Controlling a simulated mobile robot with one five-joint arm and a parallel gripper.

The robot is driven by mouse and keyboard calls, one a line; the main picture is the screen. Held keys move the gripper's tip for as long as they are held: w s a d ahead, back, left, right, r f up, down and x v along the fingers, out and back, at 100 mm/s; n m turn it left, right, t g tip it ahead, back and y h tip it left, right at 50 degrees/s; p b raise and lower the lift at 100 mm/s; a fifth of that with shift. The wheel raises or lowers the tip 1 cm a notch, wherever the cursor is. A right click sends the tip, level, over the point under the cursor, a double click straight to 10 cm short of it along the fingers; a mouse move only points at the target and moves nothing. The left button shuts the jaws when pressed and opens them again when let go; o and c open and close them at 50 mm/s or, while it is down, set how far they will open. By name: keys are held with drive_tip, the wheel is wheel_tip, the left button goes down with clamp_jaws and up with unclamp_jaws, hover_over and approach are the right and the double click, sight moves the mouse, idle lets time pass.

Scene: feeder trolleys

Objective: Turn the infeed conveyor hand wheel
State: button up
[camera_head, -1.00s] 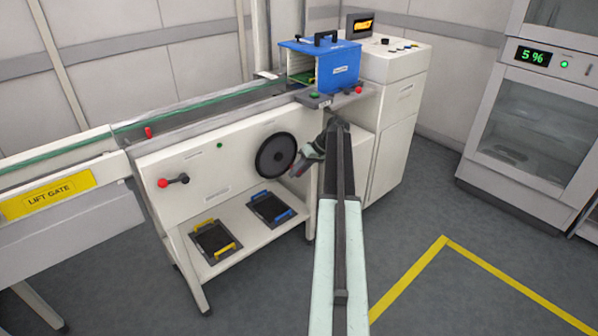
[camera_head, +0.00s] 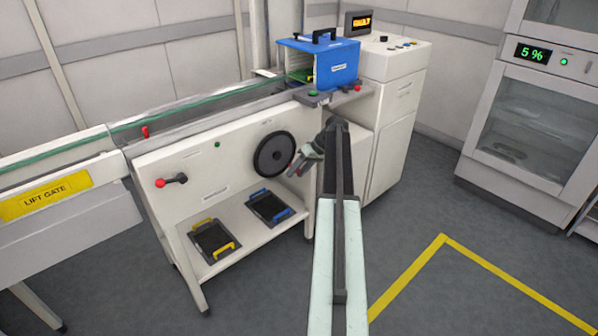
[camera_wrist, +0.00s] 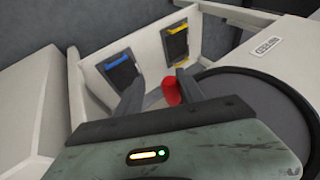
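The hand wheel (camera_head: 273,155) is a dark round disc on the white front panel of the infeed conveyor (camera_head: 220,160). In the wrist view the wheel (camera_wrist: 255,105) fills the right side, partly hidden by my gripper. My gripper (camera_head: 298,168) is close to the wheel's right edge in the head view. In the wrist view its two fingers (camera_wrist: 157,90) stand apart. A red knob (camera_wrist: 172,93) shows between them beside the wheel's rim, partly hidden by the right finger. It looks like the wheel's handle; contact with the fingers cannot be told.
A red-tipped lever (camera_head: 160,183) sits left of the wheel. Two dark trays with yellow (camera_head: 213,240) and blue (camera_head: 268,207) handles lie on the shelf below. A blue box (camera_head: 332,65) and a control cabinet (camera_head: 390,110) stand behind. Open floor lies to the right.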

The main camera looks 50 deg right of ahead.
drive_tip(key=shift+a, duration=0.3)
drive_tip(key=shift+s+d+r, duration=0.1)
drive_tip(key=shift+s+d, duration=0.2)
drive_tip(key=shift+d, duration=0.4)
drive_tip(key=shift+s+d+r, duration=0.1)
drive_tip(key=shift+s+d, duration=0.25)
drive_tip(key=shift+d, duration=0.3)
drive_tip(key=shift+s+d+r, duration=0.1)
drive_tip(key=shift+s+d, duration=0.2)
drive_tip(key=shift+d, duration=0.4)
drive_tip(key=o, duration=0.4)
drive_tip(key=shift+s+d+p, duration=0.15)
drive_tip(key=shift+s+d, duration=0.1)
drive_tip(key=shift+d, duration=0.25)
drive_tip(key=shift+s+d+p, duration=0.15)
drive_tip(key=shift+s+d, duration=0.1)
drive_tip(key=shift+d, duration=0.2)
drive_tip(key=shift+s+d, duration=0.15)
drive_tip(key=shift+d, duration=0.25)
drive_tip(key=c, duration=0.4)
drive_tip(key=shift+s+d+r, duration=0.1)
drive_tip(key=shift+s+d, duration=0.15)
drive_tip(key=shift+d, duration=0.2)
drive_tip(key=shift+s+d+r, duration=0.1)
drive_tip(key=shift+s+d, duration=0.1)
drive_tip(key=shift+d, duration=0.25)
